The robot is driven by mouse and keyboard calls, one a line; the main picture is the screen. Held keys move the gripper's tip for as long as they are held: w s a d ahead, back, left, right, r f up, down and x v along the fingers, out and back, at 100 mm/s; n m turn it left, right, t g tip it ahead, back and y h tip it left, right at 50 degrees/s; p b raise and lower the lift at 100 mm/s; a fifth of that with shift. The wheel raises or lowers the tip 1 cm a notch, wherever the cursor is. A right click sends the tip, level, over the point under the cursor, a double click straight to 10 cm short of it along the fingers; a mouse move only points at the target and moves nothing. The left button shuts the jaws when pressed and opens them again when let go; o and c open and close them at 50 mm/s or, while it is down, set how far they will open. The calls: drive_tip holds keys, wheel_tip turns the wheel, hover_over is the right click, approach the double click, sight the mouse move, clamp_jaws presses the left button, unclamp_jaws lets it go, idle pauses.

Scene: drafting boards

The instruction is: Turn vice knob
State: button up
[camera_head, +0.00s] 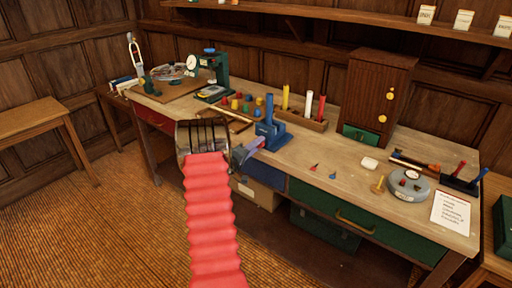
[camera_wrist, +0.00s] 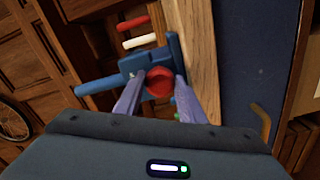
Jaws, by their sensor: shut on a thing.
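The blue vice (camera_head: 270,128) is at the front edge of the wooden workbench. In the wrist view the vice (camera_wrist: 136,64) shows with a blue bar sticking out to the left and a round red knob (camera_wrist: 159,82) facing me. My gripper (camera_head: 254,145) reaches the front of the vice from the left. In the wrist view its two purple fingers (camera_wrist: 159,90) are shut on the red knob, one on each side. The knob is hidden in the head view.
A rack (camera_head: 306,117) with upright coloured cylinders stands behind the vice. A green-based press (camera_head: 212,72) and small coloured pegs are to the left. A grey round device (camera_head: 408,186) sits to the right. Blue and green drawers (camera_head: 345,208) lie under the bench edge.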

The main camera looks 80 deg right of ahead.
drive_tip(key=m, duration=3.2)
drive_tip(key=shift+w+f, duration=0.1)
drive_tip(key=shift+w, duration=0.3)
idle(0.5)
